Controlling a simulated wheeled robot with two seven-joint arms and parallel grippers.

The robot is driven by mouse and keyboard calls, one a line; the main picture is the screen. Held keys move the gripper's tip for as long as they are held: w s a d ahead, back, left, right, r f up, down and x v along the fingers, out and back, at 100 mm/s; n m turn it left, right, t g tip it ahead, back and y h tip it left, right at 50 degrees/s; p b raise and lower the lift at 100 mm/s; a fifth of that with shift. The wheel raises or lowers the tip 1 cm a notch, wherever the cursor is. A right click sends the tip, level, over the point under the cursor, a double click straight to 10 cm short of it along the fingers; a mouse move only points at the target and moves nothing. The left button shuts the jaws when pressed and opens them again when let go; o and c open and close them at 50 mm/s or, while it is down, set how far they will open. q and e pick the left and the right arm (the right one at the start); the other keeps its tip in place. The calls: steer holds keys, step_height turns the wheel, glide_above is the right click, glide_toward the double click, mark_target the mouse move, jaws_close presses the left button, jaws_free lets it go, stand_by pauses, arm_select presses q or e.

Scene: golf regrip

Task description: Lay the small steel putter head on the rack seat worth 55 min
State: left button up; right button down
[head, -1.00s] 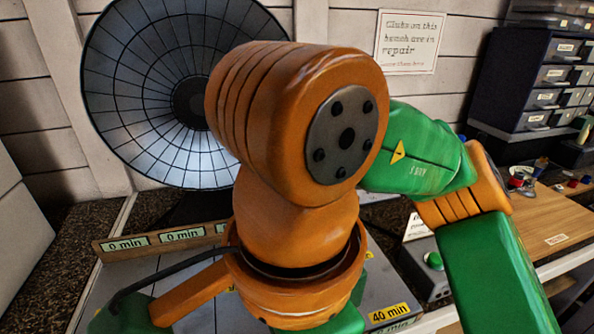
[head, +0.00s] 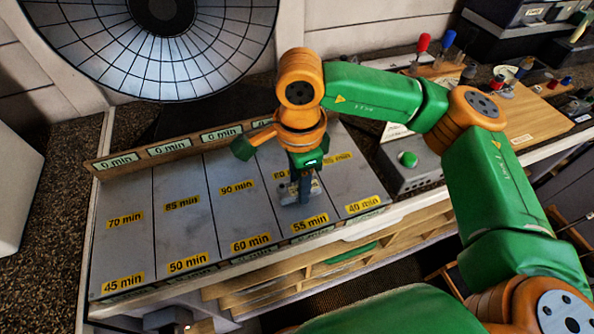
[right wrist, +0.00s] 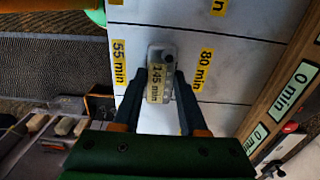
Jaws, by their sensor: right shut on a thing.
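The small steel putter head (head: 287,189) is grey and bears a yellow tag reading 145 min in the right wrist view (right wrist: 158,70). My right gripper (head: 303,198) points down over the rack, with its fingers on both sides of the head, shut on it. The head is in the fourth lane from the left, between the 80 min label and the 55 min label (head: 310,223). In the right wrist view the 55 min label (right wrist: 120,62) lies left of the head. I cannot tell whether the head touches the surface. My left gripper is not in view.
The grey rack (head: 125,255) has several labelled lanes and a wooden back rail (head: 130,160) with 0 min tags. A grey box with a green button (head: 408,159) stands right of it. A large dish (head: 165,40) stands behind. The left lanes are empty.

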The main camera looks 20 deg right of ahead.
steer(key=shift+f, duration=0.8)
steer(key=shift+c, duration=2.2)
jaws_free()
steer(key=shift+r, duration=0.1)
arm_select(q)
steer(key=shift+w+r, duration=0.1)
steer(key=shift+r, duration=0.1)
arm_select(e)
steer(key=shift+r, duration=0.25)
step_height(320, 180, up, 5)
steer(key=shift+f+b, duration=0.1)
steer(key=shift+b, duration=0.75)
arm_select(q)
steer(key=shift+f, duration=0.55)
arm_select(e)
step_height(320, 180, up, 7)
